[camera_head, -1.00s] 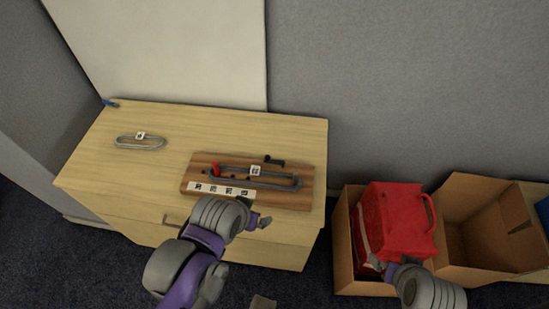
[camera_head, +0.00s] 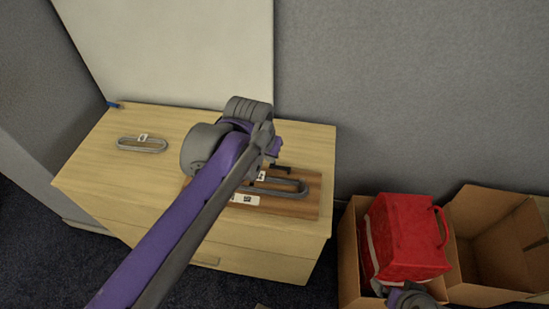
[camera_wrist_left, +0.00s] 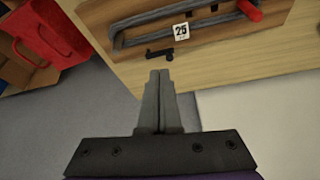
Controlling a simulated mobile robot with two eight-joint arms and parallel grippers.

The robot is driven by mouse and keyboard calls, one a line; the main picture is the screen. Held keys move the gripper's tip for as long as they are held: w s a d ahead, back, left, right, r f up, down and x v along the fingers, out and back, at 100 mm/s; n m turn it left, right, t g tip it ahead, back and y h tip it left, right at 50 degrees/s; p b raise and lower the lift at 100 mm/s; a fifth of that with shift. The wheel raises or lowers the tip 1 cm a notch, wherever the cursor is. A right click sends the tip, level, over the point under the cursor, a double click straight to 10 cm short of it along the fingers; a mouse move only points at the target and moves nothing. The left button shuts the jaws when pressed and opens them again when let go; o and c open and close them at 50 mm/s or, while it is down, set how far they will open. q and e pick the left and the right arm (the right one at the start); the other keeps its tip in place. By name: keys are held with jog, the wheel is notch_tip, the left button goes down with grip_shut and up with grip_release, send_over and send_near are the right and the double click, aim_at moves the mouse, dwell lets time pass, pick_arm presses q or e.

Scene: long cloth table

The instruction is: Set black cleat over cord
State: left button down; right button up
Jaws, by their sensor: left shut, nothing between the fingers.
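The black cleat (camera_head: 281,168) lies at the back edge of the wooden board (camera_head: 311,198), beside the grey looped cord (camera_head: 290,193). In the left wrist view the cleat (camera_wrist_left: 160,54) lies just ahead of my fingertips, apart from the cord (camera_wrist_left: 140,31). The cord carries a white tag reading 25 (camera_wrist_left: 181,31) and a red piece (camera_wrist_left: 250,11). My left gripper (camera_wrist_left: 160,75) is shut and empty above the table's back part. In the head view my left arm covers the board's left part. My right gripper (camera_head: 400,296) is partly visible at the bottom by the red bag; its fingers are unclear.
Another tagged grey loop (camera_head: 142,145) lies on the table's left. A small blue item (camera_head: 115,105) is at the back left corner. A red bag (camera_head: 405,235) sits in a cardboard box, with an open box (camera_head: 490,245) beside it. A wall stands close behind.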

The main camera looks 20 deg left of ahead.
pick_arm(q)
jog(key=b, duration=0.2)
send_over(280, 168)
jog(key=w+a, duration=0.2)
jog(key=a, duration=0.1)
jog(key=shift+s+d+r+g, duration=0.15)
jog(key=shift+d+r+g, duration=0.1)
jog(key=shift+r+g, duration=0.05)
pick_arm(e)
jog(key=f, duration=0.3)
jog(key=shift+s, duration=0.2)
pick_arm(q)
jog(key=f, duration=0.3)
jog(key=f+b, duration=0.1)
jog(key=f, duration=0.6)
jog(key=shift+s+f, duration=0.15)
jog(key=shift+s, duration=0.15)
pick_arm(e)
jog(key=shift+f, duration=0.6)
pick_arm(q)
jog(key=shift+d, duration=0.15)
pick_arm(e)
jog(key=shift+a, duration=0.15)
